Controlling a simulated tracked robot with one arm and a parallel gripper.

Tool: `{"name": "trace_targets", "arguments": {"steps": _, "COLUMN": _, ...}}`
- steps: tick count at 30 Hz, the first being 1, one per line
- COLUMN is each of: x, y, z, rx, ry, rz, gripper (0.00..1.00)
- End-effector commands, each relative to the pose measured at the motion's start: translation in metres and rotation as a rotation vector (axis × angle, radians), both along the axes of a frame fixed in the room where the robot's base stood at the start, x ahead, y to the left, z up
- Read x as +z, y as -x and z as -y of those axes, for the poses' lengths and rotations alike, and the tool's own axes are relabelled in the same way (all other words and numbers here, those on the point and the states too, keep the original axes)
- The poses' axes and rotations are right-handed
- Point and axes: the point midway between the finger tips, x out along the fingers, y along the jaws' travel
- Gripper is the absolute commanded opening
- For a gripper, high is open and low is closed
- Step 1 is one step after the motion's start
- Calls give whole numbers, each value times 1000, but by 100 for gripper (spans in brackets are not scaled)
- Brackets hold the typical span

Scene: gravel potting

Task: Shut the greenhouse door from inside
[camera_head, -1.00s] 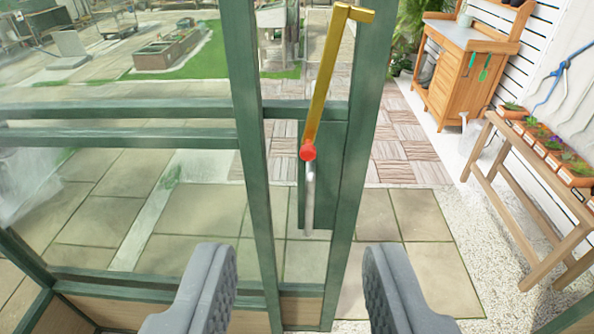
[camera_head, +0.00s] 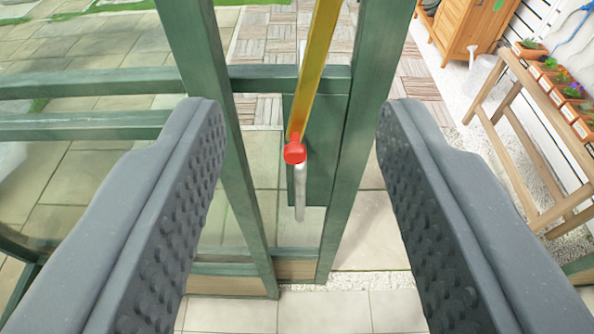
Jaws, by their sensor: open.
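The greenhouse door (camera_head: 358,130) has a green frame and stands in the middle of the view. Its edge post is beside a second green post (camera_head: 205,110) on the left. A yellow bar (camera_head: 317,65) with a red knob (camera_head: 294,151) at its lower end lies in front of the door's green plate. A pale metal handle (camera_head: 300,190) hangs below the knob. My gripper (camera_head: 300,115) is open, one grey studded finger on each side of the knob and handle. I see no contact with either finger. The bar's upper end is out of view.
Glass panels with green rails (camera_head: 85,125) are on the left. A wooden bench (camera_head: 530,150) with potted plants (camera_head: 570,90) stands on the right. A wooden cabinet (camera_head: 462,25) is beyond it. Paving lies beyond the frame, with gravel at the right.

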Motion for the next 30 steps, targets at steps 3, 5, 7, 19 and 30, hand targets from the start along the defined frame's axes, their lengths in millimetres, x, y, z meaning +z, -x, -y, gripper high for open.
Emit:
{"name": "trace_targets", "arguments": {"steps": 3, "x": -7, "y": -8, "z": 3, "rx": -11, "ry": 4, "rz": 4, "gripper": 41}}
{"name": "trace_targets", "arguments": {"steps": 5, "x": -17, "y": -18, "z": 7, "rx": -26, "ry": 11, "rz": 12, "gripper": 41}}
{"name": "trace_targets", "arguments": {"steps": 7, "x": -34, "y": -35, "z": 15, "rx": -50, "ry": 24, "rz": 29, "gripper": 41}}
{"name": "trace_targets", "arguments": {"steps": 19, "x": -193, "y": -129, "z": 49, "rx": -58, "ry": 117, "rz": 166, "gripper": 41}}
{"name": "trace_targets", "arguments": {"steps": 30, "x": -340, "y": -138, "z": 36, "rx": 125, "ry": 44, "rz": 216, "gripper": 41}}
